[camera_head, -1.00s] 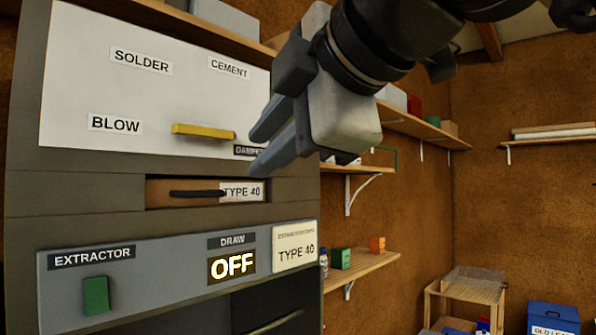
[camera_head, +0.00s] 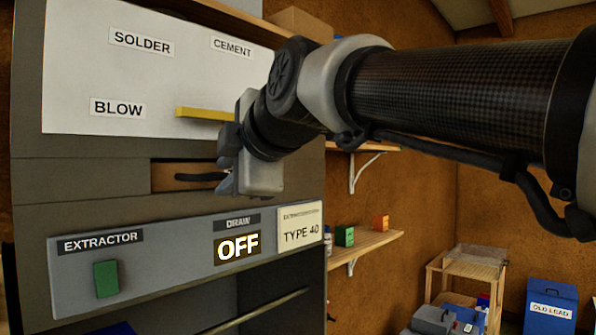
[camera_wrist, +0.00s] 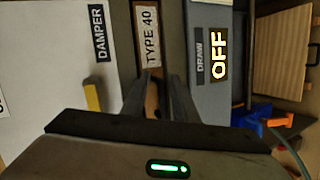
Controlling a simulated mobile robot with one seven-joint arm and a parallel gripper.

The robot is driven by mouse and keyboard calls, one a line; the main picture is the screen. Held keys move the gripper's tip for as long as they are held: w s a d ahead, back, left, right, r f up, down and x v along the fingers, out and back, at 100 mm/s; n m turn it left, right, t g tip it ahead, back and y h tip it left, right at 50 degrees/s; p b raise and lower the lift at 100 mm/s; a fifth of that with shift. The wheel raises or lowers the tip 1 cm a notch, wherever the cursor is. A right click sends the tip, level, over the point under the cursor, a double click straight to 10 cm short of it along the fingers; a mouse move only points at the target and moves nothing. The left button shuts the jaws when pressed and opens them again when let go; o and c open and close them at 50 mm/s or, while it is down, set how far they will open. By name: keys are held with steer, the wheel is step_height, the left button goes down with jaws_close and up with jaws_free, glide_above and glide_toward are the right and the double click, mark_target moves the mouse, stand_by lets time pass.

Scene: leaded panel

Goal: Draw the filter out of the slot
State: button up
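The filter (camera_head: 165,178) is a brown wooden front in a horizontal slot of the grey cabinet, with a black bar handle (camera_head: 200,177). In the wrist view, turned on its side, the filter front (camera_wrist: 151,92) and its TYPE 40 label (camera_wrist: 150,36) show. My gripper (camera_head: 229,162) is at the right end of the handle in the head view and hides the label there. In the wrist view my gripper (camera_wrist: 160,82) has its two fingers apart, one on each side of the filter front. The handle's contact with the fingers cannot be made out.
A yellow damper handle (camera_head: 205,114) sticks out just above my gripper. Below the slot is a sloped grey panel with a green extractor switch (camera_head: 106,279) and a lit OFF display (camera_head: 238,247). Wall shelves (camera_head: 365,245) stand to the right.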

steer(key=shift+w, duration=0.1)
steer(key=shift+f, duration=0.1)
jaws_close()
steer(key=s+d+b, duration=0.4)
steer(key=s+d, duration=0.2)
steer(key=d, duration=0.1)
steer(key=shift+s+d, duration=0.3)
steer(key=shift+d, duration=0.05)
stand_by(1.8)
steer(key=shift+f, duration=0.1)
steer(key=shift+o, duration=1.7)
jaws_free()
